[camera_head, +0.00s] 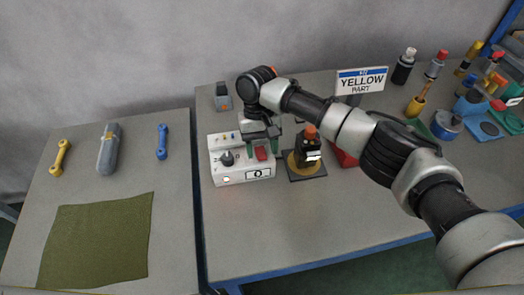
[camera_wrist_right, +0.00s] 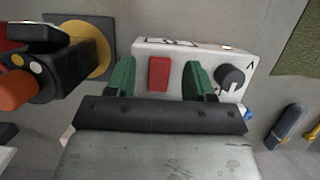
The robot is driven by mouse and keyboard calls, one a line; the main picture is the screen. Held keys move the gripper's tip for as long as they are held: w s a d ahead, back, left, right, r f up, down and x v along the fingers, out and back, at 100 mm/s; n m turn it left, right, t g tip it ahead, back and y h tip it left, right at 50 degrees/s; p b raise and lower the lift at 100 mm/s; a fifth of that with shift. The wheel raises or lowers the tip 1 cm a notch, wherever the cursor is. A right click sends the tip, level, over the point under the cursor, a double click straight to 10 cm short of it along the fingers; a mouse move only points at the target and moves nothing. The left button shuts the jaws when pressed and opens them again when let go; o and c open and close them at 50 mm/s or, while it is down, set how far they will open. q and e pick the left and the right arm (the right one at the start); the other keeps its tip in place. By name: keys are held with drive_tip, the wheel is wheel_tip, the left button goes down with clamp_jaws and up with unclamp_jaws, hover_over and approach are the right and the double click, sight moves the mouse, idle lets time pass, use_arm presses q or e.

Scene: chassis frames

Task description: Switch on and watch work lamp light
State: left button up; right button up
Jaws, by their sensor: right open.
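A white control box (camera_head: 227,171) stands on the right-hand table, with a red switch (camera_head: 261,154), a black knob (camera_head: 226,158) and a panel reading 0 (camera_head: 258,174). A small pale spot (camera_head: 226,180) shows on its front; I cannot tell whether it is lit. My right gripper (camera_head: 262,146) is over the box, open and empty. In the right wrist view its green fingers lie on either side of the red switch (camera_wrist_right: 159,73), with gaps between; contact with the box is unclear. No work lamp is clearly recognisable. My left gripper is out of view.
A black device with an orange top (camera_head: 309,146) stands on a yellow disc just right of the box. A YELLOW PART sign (camera_head: 361,80) and several bottles and tools stand further right. The left table holds wrenches, a grey case (camera_head: 108,150) and a green cloth (camera_head: 97,238).

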sight(259, 147)
drive_tip(key=b+v, duration=0.1)
drive_tip(key=v, duration=0.8)
drive_tip(key=shift+r, duration=0.15)
